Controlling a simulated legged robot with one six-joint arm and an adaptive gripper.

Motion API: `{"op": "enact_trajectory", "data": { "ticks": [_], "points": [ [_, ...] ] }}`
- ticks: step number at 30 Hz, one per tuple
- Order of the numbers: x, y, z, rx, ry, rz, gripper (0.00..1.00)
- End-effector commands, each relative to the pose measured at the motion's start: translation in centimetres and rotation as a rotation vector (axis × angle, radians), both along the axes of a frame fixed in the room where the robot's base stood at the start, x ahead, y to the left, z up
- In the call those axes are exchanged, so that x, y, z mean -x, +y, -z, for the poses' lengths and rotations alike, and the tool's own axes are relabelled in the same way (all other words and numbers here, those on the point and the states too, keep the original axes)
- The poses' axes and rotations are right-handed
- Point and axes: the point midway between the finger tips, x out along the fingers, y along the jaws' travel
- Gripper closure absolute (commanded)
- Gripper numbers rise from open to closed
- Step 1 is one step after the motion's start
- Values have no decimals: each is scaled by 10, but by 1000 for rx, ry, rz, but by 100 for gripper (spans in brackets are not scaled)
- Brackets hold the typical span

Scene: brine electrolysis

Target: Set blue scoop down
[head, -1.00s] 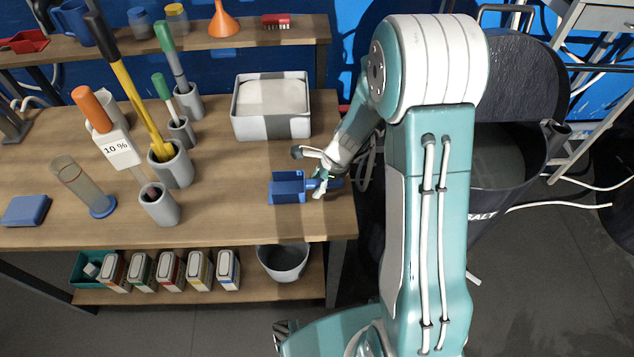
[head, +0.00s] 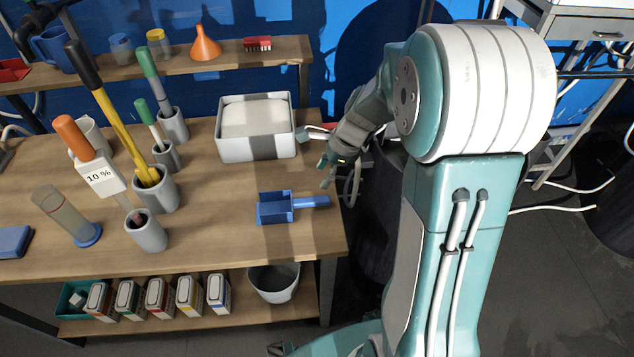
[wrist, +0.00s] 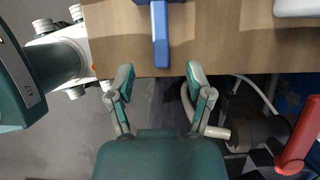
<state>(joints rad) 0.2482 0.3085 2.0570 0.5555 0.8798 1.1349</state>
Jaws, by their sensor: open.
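The blue scoop (head: 275,208) lies on the wooden table (head: 220,235) near its right end, its handle pointing right toward the table edge. In the wrist view, the scoop's blue handle (wrist: 160,38) shows at the top, with its end close to the table edge. My gripper (head: 325,172) is open and empty, above and to the right of the scoop, apart from it. In the wrist view, the open jaws (wrist: 158,88) are spread with a gap between them, beyond the handle's end.
A grey bin with white contents (head: 256,140) stands behind the scoop. Grey holders with tools, including a 10 % label (head: 101,176), stand to the left. A shelf (head: 215,60) runs along the back. A red handle (wrist: 300,140) shows at the right in the wrist view.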

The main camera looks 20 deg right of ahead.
Motion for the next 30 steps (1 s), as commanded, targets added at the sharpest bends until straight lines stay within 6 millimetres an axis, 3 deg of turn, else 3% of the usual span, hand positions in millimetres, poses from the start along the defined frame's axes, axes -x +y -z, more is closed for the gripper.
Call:
{"op": "enact_trajectory", "data": {
  "ticks": [4, 7, 12, 18, 24, 30],
  "points": [
    [7, 2, -17, 25, -40, -68, 33],
    [21, 9, -42, 81, -121, -211, 33],
    [56, 21, -85, 210, -279, -525, 33],
    [102, 29, -124, 378, -438, -886, 33],
    [148, 32, -151, 565, -565, -1238, 33],
    [185, 30, -164, 736, -639, -1527, 33]
  ]
}}
